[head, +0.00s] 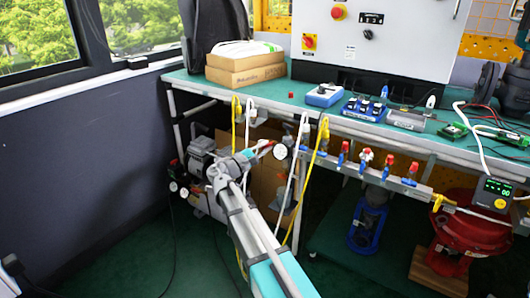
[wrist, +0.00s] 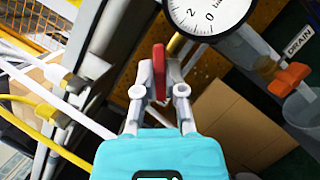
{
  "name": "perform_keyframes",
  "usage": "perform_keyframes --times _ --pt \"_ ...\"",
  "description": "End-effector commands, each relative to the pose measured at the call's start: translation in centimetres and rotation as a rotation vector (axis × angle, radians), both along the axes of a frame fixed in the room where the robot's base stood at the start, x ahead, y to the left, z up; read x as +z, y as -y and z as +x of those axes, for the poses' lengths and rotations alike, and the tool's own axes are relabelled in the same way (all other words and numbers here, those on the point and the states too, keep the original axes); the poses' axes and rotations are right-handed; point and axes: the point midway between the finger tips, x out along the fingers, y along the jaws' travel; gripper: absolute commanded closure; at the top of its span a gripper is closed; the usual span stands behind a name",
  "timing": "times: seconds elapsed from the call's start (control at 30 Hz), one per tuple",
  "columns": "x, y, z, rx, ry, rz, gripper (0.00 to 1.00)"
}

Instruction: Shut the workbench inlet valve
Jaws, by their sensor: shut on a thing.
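A red valve handle (wrist: 159,72) stands between the fingers of my gripper (wrist: 160,80) in the wrist view. The fingers are shut on it from both sides. A brass fitting (wrist: 177,43) and a round white pressure gauge (wrist: 205,14) sit just beyond the handle. In the head view, my gripper (head: 264,150) is at the front left of the workbench (head: 230,86), just left of the same gauge (head: 280,151). The handle is small there and partly hidden by the gripper. The valve body is mostly hidden behind the fingers in the wrist view.
An orange handle (wrist: 290,77) sits by a DRAIN label (wrist: 298,40) at the right of the wrist view. Yellow and white hoses hang near my gripper. A manifold (head: 375,172) with several red-handled valves runs along the bench front. A compressor (head: 200,160) stands behind.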

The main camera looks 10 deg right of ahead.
Motion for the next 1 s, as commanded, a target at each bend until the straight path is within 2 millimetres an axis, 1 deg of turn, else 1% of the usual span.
perform_keyframes --times 0.03,0.7,1.0 --pt "-0.32 0.10 -0.12 -0.001 -0.032 -0.032 1.00" --pt "-0.13 0.22 -0.24 0.001 -0.478 -0.478 1.00" --pt "-0.09 0.19 -0.19 0.002 -0.620 -0.621 1.00"
